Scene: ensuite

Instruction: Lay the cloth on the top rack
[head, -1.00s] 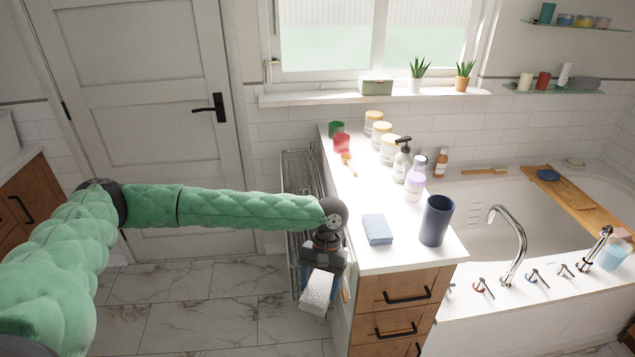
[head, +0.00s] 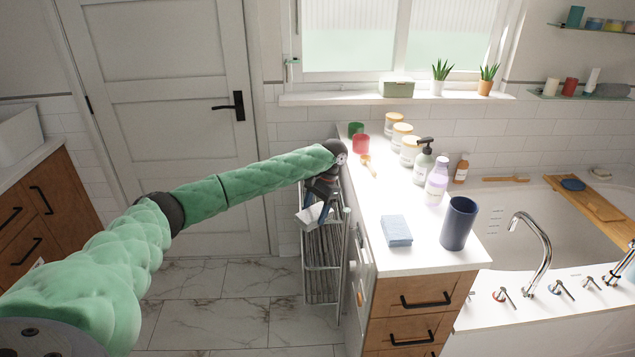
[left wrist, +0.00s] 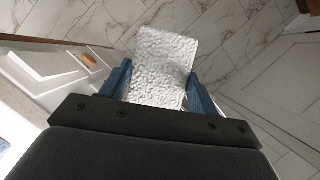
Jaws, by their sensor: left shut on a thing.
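A white, bumpy cloth (head: 309,215) hangs in my left gripper (head: 318,208). In the left wrist view the cloth (left wrist: 162,66) lies between the two blue fingers of the left gripper (left wrist: 163,85), which are shut on it. A metal wire rack (head: 323,262) stands on the floor between the door and the counter. In the head view the gripper and cloth are over the upper part of the rack and hide some of it; I cannot tell whether the cloth touches it. My right gripper is not in view.
A closed door (head: 160,110) is behind. Marble floor (head: 225,300) is clear at front left.

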